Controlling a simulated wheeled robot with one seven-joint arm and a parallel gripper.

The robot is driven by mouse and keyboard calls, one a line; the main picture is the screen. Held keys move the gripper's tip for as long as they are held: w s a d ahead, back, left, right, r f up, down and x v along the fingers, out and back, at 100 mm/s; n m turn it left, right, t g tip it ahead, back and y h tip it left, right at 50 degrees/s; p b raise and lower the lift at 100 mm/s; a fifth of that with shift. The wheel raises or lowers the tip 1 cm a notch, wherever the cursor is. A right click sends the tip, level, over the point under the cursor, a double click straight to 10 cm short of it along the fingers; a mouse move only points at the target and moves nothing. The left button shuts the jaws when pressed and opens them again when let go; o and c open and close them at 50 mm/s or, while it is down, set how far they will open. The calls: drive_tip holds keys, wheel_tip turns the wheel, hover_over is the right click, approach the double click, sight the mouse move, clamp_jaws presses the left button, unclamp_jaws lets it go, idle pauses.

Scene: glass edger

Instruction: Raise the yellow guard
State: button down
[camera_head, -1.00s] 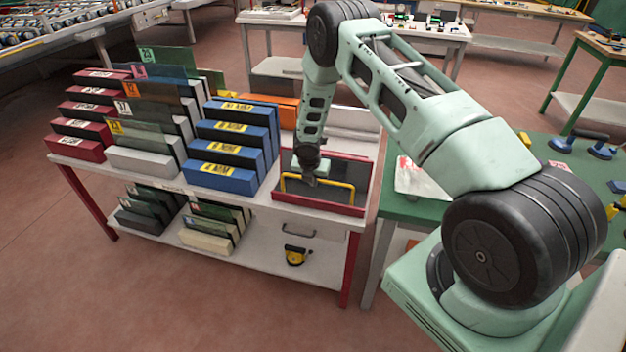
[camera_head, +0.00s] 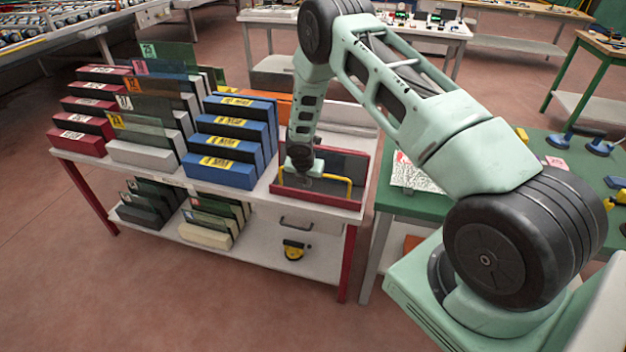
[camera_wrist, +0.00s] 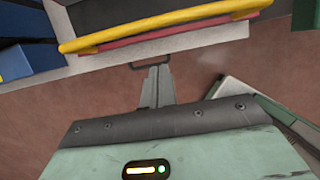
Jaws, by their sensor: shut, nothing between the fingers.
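The yellow guard is a bent yellow bar (camera_head: 340,179) along the front of a red-edged, dark-panelled unit (camera_head: 352,166) on the bench. In the wrist view the yellow bar (camera_wrist: 165,27) runs slantwise across the top, above a red edge (camera_wrist: 150,44). My gripper (camera_wrist: 158,72) is shut and empty, its fingers below the bar in that picture and apart from it in the image. In the head view my gripper's pale green body (camera_head: 303,172) is at the bar's left part; its fingertips are hidden.
Blue blocks (camera_head: 225,172) stand close to the left of the unit. A drawer with a grey handle (camera_head: 296,224) is under the benchtop, and a yellow-black tool (camera_head: 294,250) lies on the lower shelf. A green table (camera_head: 430,207) stands at right. The floor in front is clear.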

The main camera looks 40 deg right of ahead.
wheel_tip(320, 180, up, 9)
drive_tip(key=w+d+b, duration=0.1)
drive_tip(key=shift+w+d+r, duration=0.15)
drive_tip(key=shift+w+d, duration=0.05)
drive_tip(key=shift+d, duration=0.05)
idle(0.4)
drive_tip(key=s+a+r+m+y+b, duration=0.1)
drive_tip(key=s+a+r+m, duration=0.45)
drive_tip(key=a, duration=0.55)
drive_tip(key=s+a+r+m+y+b, duration=0.1)
drive_tip(key=s+a+r+m, duration=0.1)
drive_tip(key=s+a+r, duration=0.55)
drive_tip(key=s+a+r+m, duration=0.2)
drive_tip(key=s+a+m, duration=0.1)
drive_tip(key=s, duration=0.5)
drive_tip(key=s+a+r+m+g+y, duration=0.1)
drive_tip(key=s+a+m, duration=0.3)
drive_tip(key=s, duration=0.5)
drive_tip(key=s+a+r+m+g+b, duration=0.1)
drive_tip(key=s+a+r+m, duration=0.2)
drive_tip(key=s, duration=0.6)
drive_tip(key=a, duration=0.2)
drive_tip(key=shift+s+a, duration=0.15)
drive_tip(key=shift+a, duration=0.15)
drive_tip(key=shift+r+m, duration=0.1)
drive_tip(key=shift+m, duration=0.15)
